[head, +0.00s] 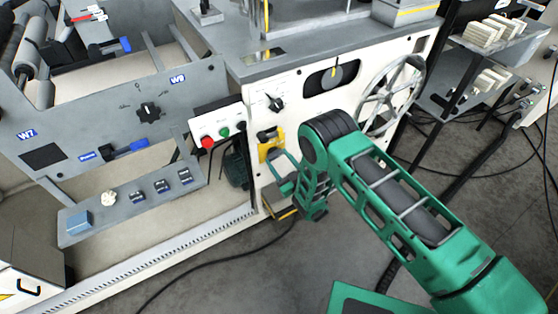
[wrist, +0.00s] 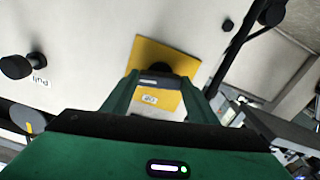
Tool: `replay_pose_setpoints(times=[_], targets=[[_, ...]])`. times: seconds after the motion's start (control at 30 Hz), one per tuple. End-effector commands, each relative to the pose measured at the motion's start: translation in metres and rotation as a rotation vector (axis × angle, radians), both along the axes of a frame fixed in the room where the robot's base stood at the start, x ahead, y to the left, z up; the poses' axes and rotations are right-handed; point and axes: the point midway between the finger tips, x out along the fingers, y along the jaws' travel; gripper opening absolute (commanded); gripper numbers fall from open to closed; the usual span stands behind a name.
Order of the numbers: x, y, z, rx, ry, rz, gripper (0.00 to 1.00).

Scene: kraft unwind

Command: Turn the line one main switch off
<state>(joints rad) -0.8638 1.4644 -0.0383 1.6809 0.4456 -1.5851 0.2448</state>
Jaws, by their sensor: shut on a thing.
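The main switch (wrist: 182,62) is a yellow plate with a round dark knob on the white cabinet front. In the head view its yellow plate (head: 264,154) shows just left of my gripper, which partly hides it. My gripper (head: 279,164) reaches the panel at the plate. In the wrist view the fingers (wrist: 158,82) stand on both sides of the knob's dark handle and are shut on it. A small white label, which I read as "Off", shows on the plate between the fingers. The handle's exact angle is hard to tell.
A box with red and green buttons (head: 217,132) is left of the switch. A black rotary knob (head: 275,102) is above it, and a large handwheel (head: 391,94) is to the right. Cables lie on the open grey floor (head: 240,285).

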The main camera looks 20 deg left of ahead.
Motion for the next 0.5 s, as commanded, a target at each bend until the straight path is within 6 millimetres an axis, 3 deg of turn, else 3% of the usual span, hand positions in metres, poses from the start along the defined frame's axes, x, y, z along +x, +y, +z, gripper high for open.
replay_pose_setpoints(times=[0.5], targets=[[0.001,-0.0031,-0.0013,-0.32,-0.372,-0.001,0.31]])
